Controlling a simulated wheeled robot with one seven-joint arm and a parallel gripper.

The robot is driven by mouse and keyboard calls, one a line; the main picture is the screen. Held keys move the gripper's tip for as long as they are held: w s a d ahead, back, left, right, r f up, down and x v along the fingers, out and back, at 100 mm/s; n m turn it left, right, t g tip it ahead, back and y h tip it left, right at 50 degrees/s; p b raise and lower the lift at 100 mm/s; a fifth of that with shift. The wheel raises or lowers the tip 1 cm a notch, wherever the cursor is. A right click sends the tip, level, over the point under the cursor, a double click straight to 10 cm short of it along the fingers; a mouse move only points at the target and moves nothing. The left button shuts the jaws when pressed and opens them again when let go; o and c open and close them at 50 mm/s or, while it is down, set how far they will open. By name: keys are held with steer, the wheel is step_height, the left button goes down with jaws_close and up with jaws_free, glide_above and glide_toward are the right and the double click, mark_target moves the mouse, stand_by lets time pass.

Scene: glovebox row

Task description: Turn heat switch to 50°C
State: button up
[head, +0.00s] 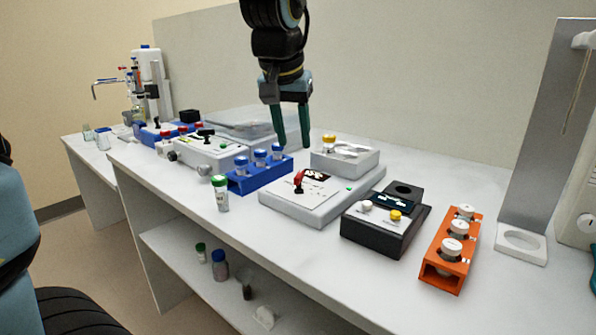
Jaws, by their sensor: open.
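My gripper (291,142) hangs in the upper middle of the head view with its two green fingers pointing down. It is open with nothing between the fingers. Below it stands a white device (322,203) with a red switch (298,181) on its label plate and a green spot. The fingers appear above and behind the red switch, apart from it. A white block (365,165) with a yellow-capped vial (329,142) stands at its back. A second white device (207,150) at the left has a black switch (206,134). Temperature markings are too small to read.
A blue rack (239,183) with blue-capped vials and a loose green-capped vial (220,193) stand left of the red switch. A black box (372,235) and an orange rack (434,273) stand right, before a tall grey stand (530,130). Bare bench lies along the front.

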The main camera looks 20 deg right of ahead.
mark_target(299, 174)
steer(key=x, duration=0.9)
steer(key=shift+f, duration=0.1)
jaws_close()
stand_by(0.4)
